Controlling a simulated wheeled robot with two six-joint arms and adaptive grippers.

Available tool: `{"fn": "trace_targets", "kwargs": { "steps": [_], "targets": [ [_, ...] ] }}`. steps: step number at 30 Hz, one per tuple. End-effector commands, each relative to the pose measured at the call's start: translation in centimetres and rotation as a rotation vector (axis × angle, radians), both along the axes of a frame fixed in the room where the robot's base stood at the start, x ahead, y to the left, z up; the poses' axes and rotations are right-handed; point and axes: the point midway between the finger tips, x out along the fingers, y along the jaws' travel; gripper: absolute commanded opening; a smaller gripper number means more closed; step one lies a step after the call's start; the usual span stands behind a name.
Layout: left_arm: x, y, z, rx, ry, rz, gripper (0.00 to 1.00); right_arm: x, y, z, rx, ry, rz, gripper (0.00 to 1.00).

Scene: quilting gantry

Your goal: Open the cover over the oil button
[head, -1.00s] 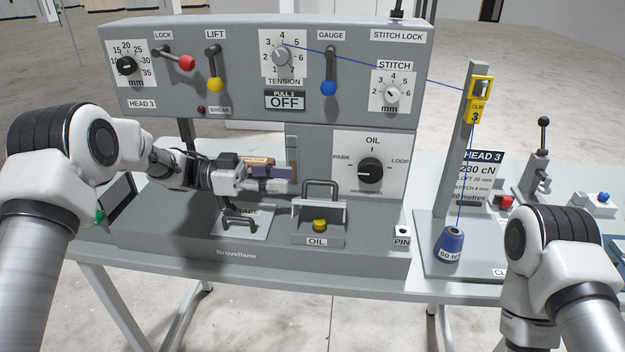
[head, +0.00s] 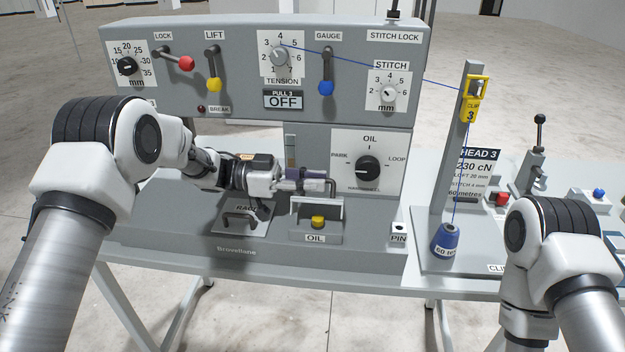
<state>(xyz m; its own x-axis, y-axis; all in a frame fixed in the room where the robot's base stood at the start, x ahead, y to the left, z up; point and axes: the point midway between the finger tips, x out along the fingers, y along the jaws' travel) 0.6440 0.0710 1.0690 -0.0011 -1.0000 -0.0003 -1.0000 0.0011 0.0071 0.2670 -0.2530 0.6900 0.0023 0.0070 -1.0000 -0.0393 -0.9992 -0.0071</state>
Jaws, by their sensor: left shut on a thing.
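The oil button (head: 318,222) is yellow and sits on a grey block labelled OIL. The grey cover (head: 316,209) is a plate just above and behind the button, with a dark U-shaped handle (head: 333,187) on top. The button's front shows below the plate's edge. My left gripper (head: 322,186) reaches in from the left and is shut on the handle; its fingers hide the handle's left part. My right arm shows at the lower right, but its gripper is out of view.
A second dark handle (head: 240,220) stands on the plate to the left. The OIL dial (head: 367,169) is on the panel behind. The upper panel (head: 350,62) with levers overhangs the arm. A blue thread cone (head: 446,240) and post stand to the right.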

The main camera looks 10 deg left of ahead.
Motion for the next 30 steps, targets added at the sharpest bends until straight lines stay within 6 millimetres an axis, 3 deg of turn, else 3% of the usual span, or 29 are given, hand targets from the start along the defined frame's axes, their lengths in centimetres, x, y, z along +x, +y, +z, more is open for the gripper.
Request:
{"fn": "trace_targets", "kwargs": {
  "steps": [5,10,15,24,25,26,30],
  "targets": [
    [0.8,0.0,1.0,0.000,0.076,0.002,0.00,0.0,0.0,1.8,0.000,0.000,0.000,0.40],
    [2.7,0.0,1.7,0.000,0.281,0.002,0.00,0.0,0.0,4.0,0.000,-0.001,0.000,0.40],
    [4.3,0.0,1.2,-0.001,0.369,0.003,0.00,0.0,0.0,3.3,0.000,0.000,0.000,0.40],
    [4.5,0.0,1.3,0.000,0.372,0.003,0.00,0.0,0.0,3.3,0.000,0.000,0.000,0.40],
    [4.5,0.0,1.3,0.000,0.372,0.003,0.23,0.0,0.0,3.3,0.000,0.000,0.000,0.40],
    [4.5,0.0,1.3,0.000,0.372,0.003,0.33,0.0,0.0,3.3,0.000,0.000,0.000,0.40],
    [4.5,0.0,1.3,0.001,0.372,0.002,0.36,0.0,0.0,3.3,0.000,0.000,0.000,0.40]
  ]
}}
